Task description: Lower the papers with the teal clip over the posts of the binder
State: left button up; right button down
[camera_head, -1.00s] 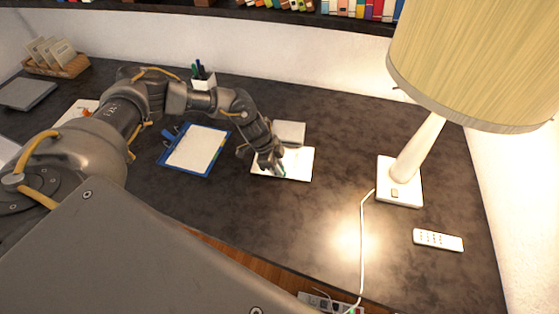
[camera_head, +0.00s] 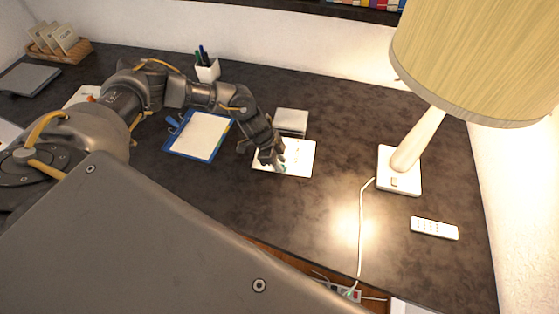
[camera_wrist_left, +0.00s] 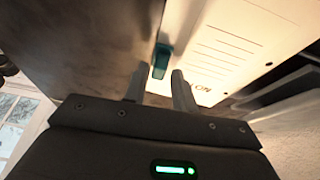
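A white sheet or stack of papers (camera_head: 302,158) lies on the dark desk, right of the blue binder (camera_head: 184,147). The papers (camera_wrist_left: 225,45) show printed lines and small dark holes in the left wrist view. The teal clip (camera_wrist_left: 161,61) sits on their edge; only a teal speck (camera_head: 284,168) shows in the head view. My left gripper (camera_head: 274,162) is at the papers' left part. Its fingers (camera_wrist_left: 160,83) are apart, with the clip at the gap between their tips and space on both sides. The binder holds white paper; I cannot make out its posts. My right gripper is out of view.
A grey-white block (camera_head: 291,121) stands just behind the papers. A pen cup (camera_head: 207,71) is at the back. A lamp (camera_head: 399,176), its cord (camera_head: 360,230) and a white remote (camera_head: 434,228) are on the right. The desk in front of the papers is clear.

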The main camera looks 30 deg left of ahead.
pick_arm(q)
jog(key=shift+o, duration=1.1)
jog(key=shift+a+r, duration=0.1)
jog(key=shift+r, duration=0.05)
jog(key=b+v, duration=0.2)
jog(key=v, duration=0.8)
jog(key=shift+r, duration=0.2)
jog(key=shift+s+a, duration=0.1)
